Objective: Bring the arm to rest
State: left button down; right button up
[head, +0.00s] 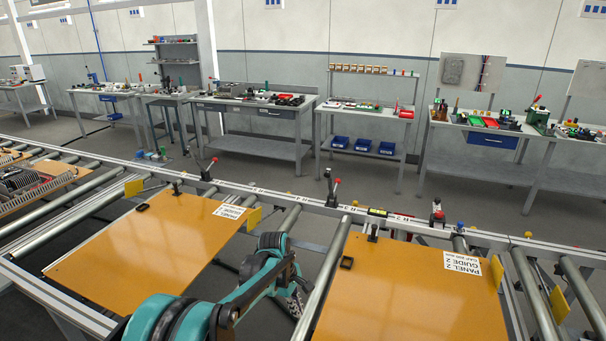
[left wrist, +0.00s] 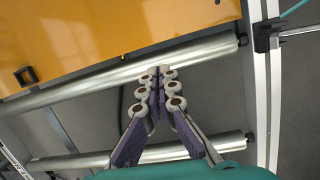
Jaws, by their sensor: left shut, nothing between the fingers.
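My left arm (head: 240,300) is teal and dark grey and reaches in from the bottom of the head view, between two orange panels. My left gripper (head: 293,298) hangs past its wrist, partly hidden by the arm. In the left wrist view the left gripper (left wrist: 160,74) has its purple-padded fingers closed together at the tips, with nothing between them. It is over the gap between rollers, beside an orange panel. My right gripper is not in view.
The left panel (head: 140,250) and the right panel (head: 400,295), labelled "PANEL 2 GUIDE 2", lie on a roller conveyor. Metal rollers (left wrist: 120,78) run near the gripper. A rail (head: 310,202) with clamps borders the far side. Workbenches (head: 255,110) stand along the wall.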

pick_arm(q)
jog(key=s+a+r+m+t+y, duration=0.1)
jog(key=s+a+r+m+t, duration=0.2)
jog(key=s+a+r+m, duration=0.6)
jog(key=s+a+r+m+t, duration=0.1)
jog(key=s+a+m+t, duration=0.1)
jog(key=s, duration=0.6)
jog(key=s+a+r+m+t+y, duration=0.1)
jog(key=s+a+m+t, duration=0.1)
jog(key=s+a, duration=0.3)
jog(key=s, duration=0.3)
jog(key=shift+r+y, duration=0.25)
jog(key=shift+y, duration=0.05)
